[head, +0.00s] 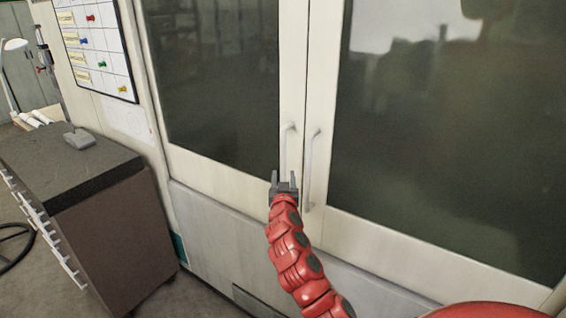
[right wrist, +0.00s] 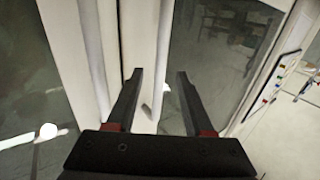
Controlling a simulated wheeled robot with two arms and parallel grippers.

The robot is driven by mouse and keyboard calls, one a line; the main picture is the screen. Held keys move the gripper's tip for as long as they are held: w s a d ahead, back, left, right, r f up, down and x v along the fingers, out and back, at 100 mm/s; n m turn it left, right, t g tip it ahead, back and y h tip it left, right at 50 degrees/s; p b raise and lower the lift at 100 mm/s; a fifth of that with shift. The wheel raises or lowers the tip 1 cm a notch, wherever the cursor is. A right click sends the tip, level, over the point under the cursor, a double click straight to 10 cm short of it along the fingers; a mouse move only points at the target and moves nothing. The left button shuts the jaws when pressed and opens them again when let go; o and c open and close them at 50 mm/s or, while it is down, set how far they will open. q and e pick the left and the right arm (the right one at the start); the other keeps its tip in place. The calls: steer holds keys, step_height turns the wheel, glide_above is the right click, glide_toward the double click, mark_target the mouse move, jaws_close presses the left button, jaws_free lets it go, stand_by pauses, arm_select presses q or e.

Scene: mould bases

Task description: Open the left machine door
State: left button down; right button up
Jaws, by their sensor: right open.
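The left machine door (head: 225,80) is a pale frame around a dark window and looks shut against the right door (head: 440,120). Its slim pale vertical handle (head: 287,150) is by the middle seam, left of the right door's handle (head: 313,170). My right gripper (head: 284,183) is open at the left handle's lower part, which it partly hides. In the right wrist view, the open fingers (right wrist: 160,88) point at the pale door frames, with a dark window (right wrist: 235,50) behind. I cannot tell whether they touch the handle. My left gripper is not in view.
A dark-topped cabinet (head: 70,165) with a grey object (head: 79,138) on it stands left of the machine. A board with coloured pins (head: 95,45) hangs on the machine's left side. Some grey floor (head: 185,295) shows between cabinet and machine.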

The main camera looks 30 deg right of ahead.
mark_target(283, 167)
steer(key=p+x, duration=0.1)
steer(key=x, duration=0.4)
steer(key=shift+w+d+r+p, duration=0.1)
steer(key=shift+w+d+p, duration=0.1)
steer(key=shift+w+p, duration=0.15)
steer(key=shift+w+d+f, duration=0.2)
steer(key=shift+w, duration=0.2)
jaws_close()
stand_by(1.0)
